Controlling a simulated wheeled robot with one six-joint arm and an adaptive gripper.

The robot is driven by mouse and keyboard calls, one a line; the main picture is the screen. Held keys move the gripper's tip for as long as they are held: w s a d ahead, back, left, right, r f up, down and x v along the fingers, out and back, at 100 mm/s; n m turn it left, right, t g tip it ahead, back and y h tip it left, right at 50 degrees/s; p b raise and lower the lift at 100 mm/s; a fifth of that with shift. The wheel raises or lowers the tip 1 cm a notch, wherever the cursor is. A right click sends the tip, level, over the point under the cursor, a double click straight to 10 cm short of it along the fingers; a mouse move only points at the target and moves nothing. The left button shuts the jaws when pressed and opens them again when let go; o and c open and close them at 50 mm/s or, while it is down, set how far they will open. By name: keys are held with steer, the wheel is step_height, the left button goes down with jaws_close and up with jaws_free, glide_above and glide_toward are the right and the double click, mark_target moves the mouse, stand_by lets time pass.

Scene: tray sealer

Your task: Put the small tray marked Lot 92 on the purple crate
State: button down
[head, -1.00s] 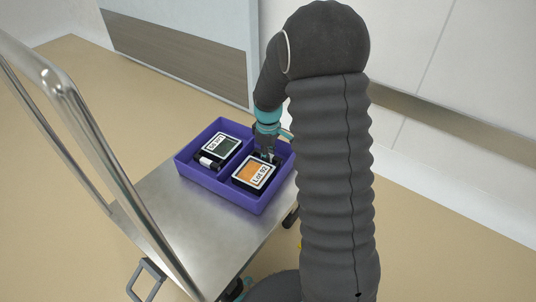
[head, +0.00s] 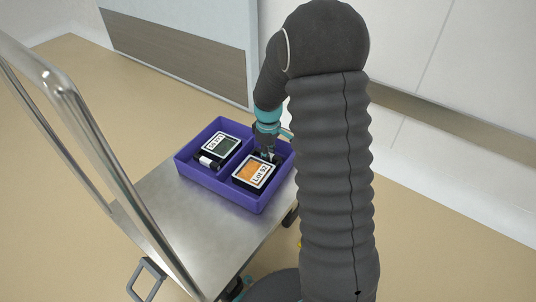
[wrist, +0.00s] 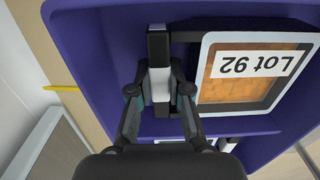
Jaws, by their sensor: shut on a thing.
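The small tray marked Lot 92 (head: 256,171) has an orange face, a white frame and a dark body. It is in the right compartment of the purple crate (head: 213,189); I cannot tell whether it rests fully on the floor. My gripper (head: 269,156) is at its far side. In the wrist view, my gripper (wrist: 160,91) is shut on the black and white handle of the Lot 92 tray (wrist: 240,93). The tray's underside is hidden.
A second small tray (head: 220,146) with a dark green face sits in the crate's left compartment, past a divider. The crate stands on a metal cart (head: 175,215) with a tubular handle (head: 95,140) at left. Bare cart top lies in front of the crate.

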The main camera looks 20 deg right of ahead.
steer(key=c, duration=1)
jaws_free()
steer(key=c, duration=0.3)
steer(key=shift+c, duration=0.2)
steer(key=shift+r+p, duration=2.6)
steer(key=shift+r, duration=0.95)
steer(key=shift+m, duration=0.3)
